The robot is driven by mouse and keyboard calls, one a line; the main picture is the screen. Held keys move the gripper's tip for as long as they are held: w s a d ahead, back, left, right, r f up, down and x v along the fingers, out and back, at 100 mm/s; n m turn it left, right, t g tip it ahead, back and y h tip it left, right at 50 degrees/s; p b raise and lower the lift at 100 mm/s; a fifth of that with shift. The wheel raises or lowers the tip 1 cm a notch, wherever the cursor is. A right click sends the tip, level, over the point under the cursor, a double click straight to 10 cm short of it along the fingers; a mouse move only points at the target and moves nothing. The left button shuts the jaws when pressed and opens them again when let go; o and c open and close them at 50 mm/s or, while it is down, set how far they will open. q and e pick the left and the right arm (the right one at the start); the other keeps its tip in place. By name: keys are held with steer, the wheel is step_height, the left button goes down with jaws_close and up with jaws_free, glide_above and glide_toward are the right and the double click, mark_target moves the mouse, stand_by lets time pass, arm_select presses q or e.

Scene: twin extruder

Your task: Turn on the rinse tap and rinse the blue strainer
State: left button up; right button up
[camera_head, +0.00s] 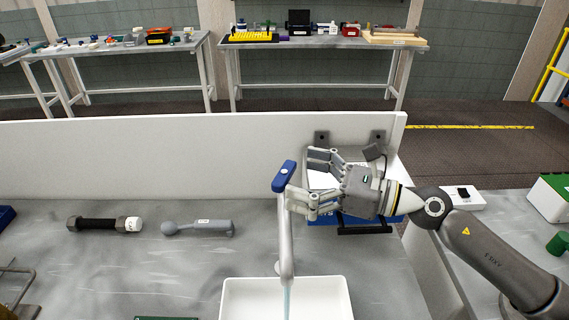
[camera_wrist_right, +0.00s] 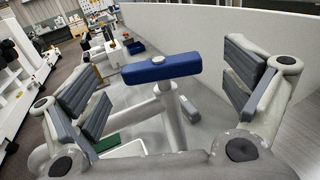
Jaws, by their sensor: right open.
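The rinse tap (camera_head: 286,238) is a grey post with a curved spout and a blue lever handle (camera_head: 284,176) on top. A pale blue streak, which looks like water, runs from the spout toward a white basin (camera_head: 228,300). My right gripper (camera_head: 303,178) is open and empty just right of the handle. In the right wrist view, the blue handle (camera_wrist_right: 160,68) lies across the space between the open fingers (camera_wrist_right: 165,85); I cannot tell whether they touch it. I cannot make out the blue strainer. My left gripper is not in view.
A dark-handled bolt-like tool (camera_head: 104,224) and a grey tool (camera_head: 198,228) lie on the bench left of the tap. A white panel (camera_head: 150,157) stands behind. A blue box (camera_head: 325,219) is partly hidden beneath my right gripper. A blue object (camera_head: 7,215) shows at the left edge.

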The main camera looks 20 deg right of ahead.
mark_target(290, 174)
steer(key=p+x, duration=0.1)
steer(key=x, duration=0.1)
steer(key=shift+w+a+r, duration=0.2)
steer(key=shift+w+a, duration=0.05)
steer(key=shift+a, duration=0.05)
steer(key=shift+w+a+f+p, duration=0.2)
steer(key=shift+w+a+p, duration=0.1)
steer(key=shift+a+p, duration=0.15)
steer(key=shift+c, duration=0.3)
